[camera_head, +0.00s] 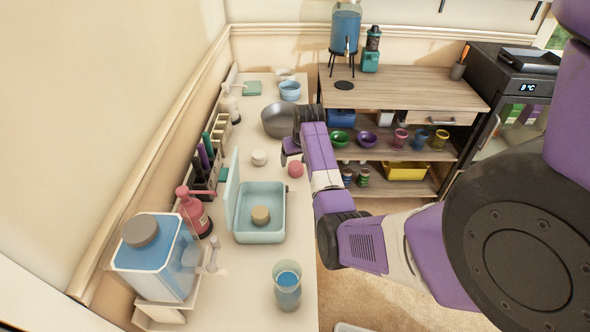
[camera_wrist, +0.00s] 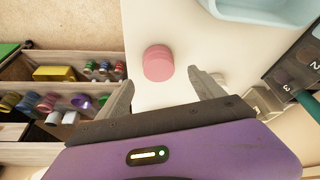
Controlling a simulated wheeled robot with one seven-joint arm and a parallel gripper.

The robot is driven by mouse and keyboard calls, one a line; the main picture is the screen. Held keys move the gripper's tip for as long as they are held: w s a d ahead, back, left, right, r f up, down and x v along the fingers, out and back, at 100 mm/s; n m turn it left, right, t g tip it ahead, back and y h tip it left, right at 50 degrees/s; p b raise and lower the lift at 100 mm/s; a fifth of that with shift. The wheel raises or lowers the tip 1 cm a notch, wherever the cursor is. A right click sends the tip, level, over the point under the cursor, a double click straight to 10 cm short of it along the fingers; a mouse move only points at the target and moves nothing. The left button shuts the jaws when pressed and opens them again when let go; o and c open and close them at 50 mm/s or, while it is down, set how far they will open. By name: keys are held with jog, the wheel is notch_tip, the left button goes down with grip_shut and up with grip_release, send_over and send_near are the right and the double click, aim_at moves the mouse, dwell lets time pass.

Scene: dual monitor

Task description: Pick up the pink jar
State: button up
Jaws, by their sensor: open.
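The pink jar (camera_head: 295,169) is a small, round, lidded jar standing on the pale counter (camera_head: 297,230), near its right edge in the head view. In the wrist view the pink jar (camera_wrist: 158,63) lies ahead of and between my gripper's two fingers. My gripper (camera_head: 291,150) is above the counter, close to the jar. In the wrist view my gripper (camera_wrist: 163,88) is open with nothing between its fingers. The jar shows clear of both fingers there. In the head view the arm hides part of the gripper.
A white jar (camera_head: 259,157) stands left of the pink one. A grey bowl (camera_head: 277,121) is behind, and an open teal box (camera_head: 270,234) with a tan-lidded jar is in front. Bottles line the wall side. A wooden shelf unit (camera_head: 408,90) stands beyond the counter.

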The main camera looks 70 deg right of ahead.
aim_at(296, 164)
jog(key=shift+x, duration=2.65)
jog(key=shift+s, duration=0.1)
jog(key=c, duration=1.4)
jog(key=shift+c, duration=0.4)
